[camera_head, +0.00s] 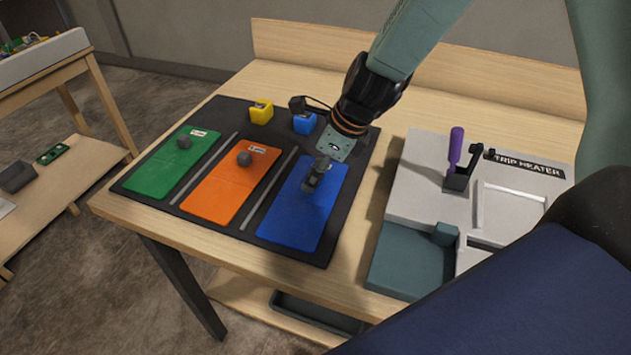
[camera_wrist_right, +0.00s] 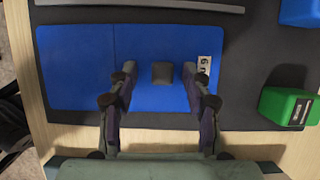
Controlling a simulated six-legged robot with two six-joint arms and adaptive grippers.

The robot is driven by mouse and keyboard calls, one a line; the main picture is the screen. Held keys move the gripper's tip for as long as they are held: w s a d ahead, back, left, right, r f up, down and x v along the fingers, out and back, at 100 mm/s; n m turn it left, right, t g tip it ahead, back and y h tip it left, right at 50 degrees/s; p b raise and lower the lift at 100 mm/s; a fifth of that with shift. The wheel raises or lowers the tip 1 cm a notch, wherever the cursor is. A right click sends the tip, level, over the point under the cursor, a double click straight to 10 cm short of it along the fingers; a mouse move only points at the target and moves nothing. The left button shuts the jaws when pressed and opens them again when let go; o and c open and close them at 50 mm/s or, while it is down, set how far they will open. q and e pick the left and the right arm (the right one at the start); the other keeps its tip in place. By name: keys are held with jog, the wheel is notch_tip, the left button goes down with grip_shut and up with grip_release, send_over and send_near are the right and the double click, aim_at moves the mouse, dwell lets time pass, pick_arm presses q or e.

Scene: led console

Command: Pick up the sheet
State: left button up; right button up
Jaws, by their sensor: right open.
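Three flat sheets lie side by side on a dark mat: a green sheet (camera_head: 160,172), an orange sheet (camera_head: 225,188) and a blue sheet (camera_head: 290,218). Small dark knobs stand on the green (camera_head: 184,142) and orange (camera_head: 244,158) sheets. My right gripper (camera_head: 318,172) is over the upper part of the blue sheet. In the right wrist view the blue sheet (camera_wrist_right: 75,70) has a dark knob (camera_wrist_right: 162,73) between the open fingers of my right gripper (camera_wrist_right: 159,70), with gaps on both sides. A white label (camera_wrist_right: 205,67) is partly behind one finger. My left gripper is not in view.
A yellow block (camera_head: 261,111) and a blue block (camera_head: 304,123) stand at the mat's back edge. A green block (camera_wrist_right: 288,106) shows in the right wrist view. The grey "TRIP HEATER" console (camera_head: 420,190) with a purple-handled lever (camera_head: 456,148) stands right of the mat.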

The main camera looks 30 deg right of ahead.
jog(key=shift+w+d, duration=0.1)
jog(key=shift+c, duration=0.2)
jog(key=shift+w+f, duration=0.15)
jog(key=c, duration=0.3)
jog(key=shift+s, duration=0.2)
jog(key=c, duration=0.4)
grip_shut()
jog(key=shift+w, duration=0.1)
notch_tip(320, 180, up, 10)
jog(key=p, duration=0.6)
jog(key=shift+p, duration=0.35)
